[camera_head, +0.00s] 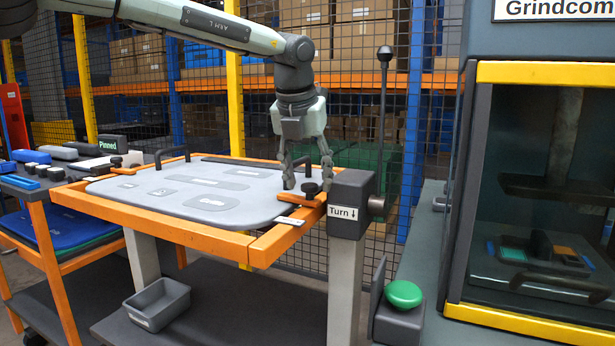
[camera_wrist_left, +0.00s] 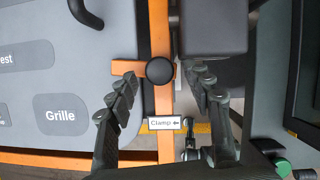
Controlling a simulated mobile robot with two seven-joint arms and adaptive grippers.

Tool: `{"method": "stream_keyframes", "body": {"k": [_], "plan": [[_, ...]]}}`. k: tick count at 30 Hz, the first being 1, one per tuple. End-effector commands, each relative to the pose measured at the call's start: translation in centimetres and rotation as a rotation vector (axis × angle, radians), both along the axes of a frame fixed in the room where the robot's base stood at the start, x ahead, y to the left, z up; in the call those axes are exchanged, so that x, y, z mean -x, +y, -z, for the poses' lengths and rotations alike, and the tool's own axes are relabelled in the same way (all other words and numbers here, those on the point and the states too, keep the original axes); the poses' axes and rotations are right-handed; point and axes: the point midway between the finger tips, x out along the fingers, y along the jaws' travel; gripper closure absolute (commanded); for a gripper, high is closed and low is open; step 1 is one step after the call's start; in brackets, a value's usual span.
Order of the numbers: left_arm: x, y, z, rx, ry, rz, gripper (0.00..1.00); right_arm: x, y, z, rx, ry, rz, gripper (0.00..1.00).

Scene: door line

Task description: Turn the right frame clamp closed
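The right frame clamp (camera_head: 298,198) is a short orange bar with a round black knob, on the right side of the orange frame (camera_head: 190,228). In the left wrist view the clamp's bar (camera_wrist_left: 125,67) points left from the knob (camera_wrist_left: 160,71), its end near the grey door panel's edge. A "Clamp" label with a left arrow (camera_wrist_left: 164,123) sits below it. My left gripper (camera_head: 307,180) points down over the clamp, open, with a finger on each side of the knob; I cannot tell whether they touch it. The grey door panel (camera_head: 150,190) lies in the frame. My right gripper is not in view.
A dark block labelled "Turn" (camera_head: 347,190) with a side knob stands close right of the clamp. Black handles (camera_head: 172,152) rise from the panel. A green button (camera_head: 403,294) and a grinder cabinet (camera_head: 545,72) are at right. A grey bin (camera_head: 157,304) sits below the frame.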

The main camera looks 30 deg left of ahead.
Motion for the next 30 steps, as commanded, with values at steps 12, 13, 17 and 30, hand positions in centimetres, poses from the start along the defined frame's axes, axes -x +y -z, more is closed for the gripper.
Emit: {"method": "stream_keyframes", "body": {"k": [12,13,17,30], "plan": [[1.0,-0.2,-2.6,0.0,-0.004,0.0,0.49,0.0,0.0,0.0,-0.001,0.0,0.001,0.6],[1.2,-0.3,-3.2,0.0,-0.004,0.0,0.49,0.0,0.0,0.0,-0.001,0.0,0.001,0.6],[2.3,-0.5,-5.8,0.001,-0.004,0.001,0.49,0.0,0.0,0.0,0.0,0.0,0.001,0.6],[4.5,-1.0,-11.0,0.0,0.0,0.0,0.49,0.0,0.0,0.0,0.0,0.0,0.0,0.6]]}}
